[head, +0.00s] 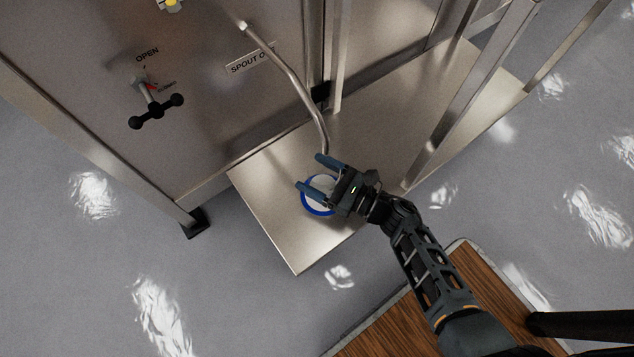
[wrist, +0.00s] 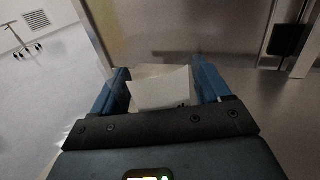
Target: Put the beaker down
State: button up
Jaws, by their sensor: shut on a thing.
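The beaker (head: 316,207) is white with a blue rim and shows partly under my gripper in the head view. My gripper (head: 311,172) has its two blue fingers on either side of the beaker and is shut on it. In the wrist view the beaker (wrist: 160,92) is a pale shape between the fingers (wrist: 160,80). The beaker is over the metal shelf (head: 270,225), near its front left part; I cannot tell whether it touches the shelf. My gripper hides much of it.
A bent metal spout pipe (head: 295,85) comes down from the vessel panel and ends just behind the gripper. A black valve handle (head: 156,110) marked OPEN is at left. Metal posts (head: 460,90) rise at right. A wooden tabletop (head: 430,320) lies at the lower right. The shelf is bare around the beaker.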

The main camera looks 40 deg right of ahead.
aim_at(324, 179)
jog(key=shift+f+b, duration=0.85)
jog(key=shift+f, duration=1.1)
jog(key=shift+f, duration=0.2)
jog(key=o, duration=1)
